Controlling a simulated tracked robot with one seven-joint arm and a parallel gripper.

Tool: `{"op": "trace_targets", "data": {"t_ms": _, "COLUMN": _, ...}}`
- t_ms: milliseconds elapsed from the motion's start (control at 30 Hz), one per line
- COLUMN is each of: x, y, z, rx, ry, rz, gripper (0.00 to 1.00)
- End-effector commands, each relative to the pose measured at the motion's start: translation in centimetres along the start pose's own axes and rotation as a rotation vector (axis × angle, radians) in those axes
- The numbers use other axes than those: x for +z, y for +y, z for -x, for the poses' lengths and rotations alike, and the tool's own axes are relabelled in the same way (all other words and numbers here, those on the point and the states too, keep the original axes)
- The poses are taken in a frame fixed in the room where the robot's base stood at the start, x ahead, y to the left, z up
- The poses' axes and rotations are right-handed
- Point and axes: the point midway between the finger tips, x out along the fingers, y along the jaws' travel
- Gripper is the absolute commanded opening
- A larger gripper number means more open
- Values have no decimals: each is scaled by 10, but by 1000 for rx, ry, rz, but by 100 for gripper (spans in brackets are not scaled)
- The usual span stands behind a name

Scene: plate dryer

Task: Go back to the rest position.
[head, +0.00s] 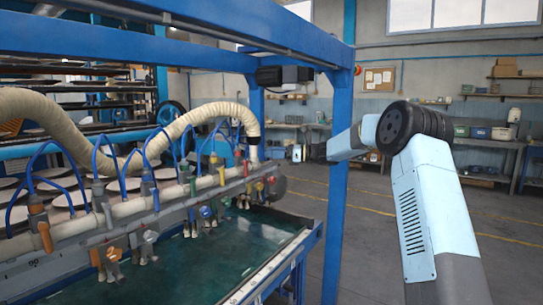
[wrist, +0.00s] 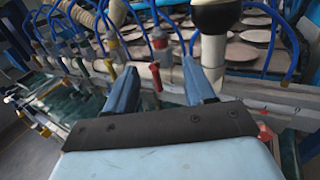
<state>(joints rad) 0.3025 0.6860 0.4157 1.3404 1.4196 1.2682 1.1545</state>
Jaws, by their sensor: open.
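My gripper (wrist: 160,66) shows in the wrist view with its two blue fingers spread apart and nothing between them. Beyond the fingers is the pipe manifold (wrist: 250,92) of the plate dryer, with a red-handled valve (wrist: 156,76) seen in the gap. I cannot tell whether the fingers touch anything. In the head view my arm is raised at the right and bends left toward the blue post; the fingers cannot be made out there. The manifold (head: 133,208) with coloured valves runs along the dryer at the left.
A blue dryer post (head: 340,180) stands close to my arm. A thick beige hose (head: 205,112) and thin blue hoses arch above the manifold. Open floor (head: 370,240) lies right of the post, with shelves (head: 505,95) at the back wall.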

Motion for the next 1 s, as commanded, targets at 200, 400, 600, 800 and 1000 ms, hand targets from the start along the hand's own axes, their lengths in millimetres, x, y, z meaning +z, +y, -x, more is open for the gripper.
{"op": "trace_targets", "data": {"t_ms": 200, "x": 7, "y": 25, "z": -6, "rx": 20, "ry": 77, "rz": 74, "gripper": 54}}
{"op": "trace_targets", "data": {"t_ms": 400, "x": 14, "y": 82, "z": -11, "rx": 73, "ry": 260, "rz": 255, "gripper": 54}}
{"op": "trace_targets", "data": {"t_ms": 600, "x": 17, "y": 140, "z": -2, "rx": 138, "ry": 443, "rz": 448, "gripper": 54}}
{"op": "trace_targets", "data": {"t_ms": 800, "x": 18, "y": 196, "z": 17, "rx": 214, "ry": 611, "rz": 638, "gripper": 54}}
{"op": "trace_targets", "data": {"t_ms": 1000, "x": 17, "y": 251, "z": 44, "rx": 301, "ry": 769, "rz": 824, "gripper": 54}}
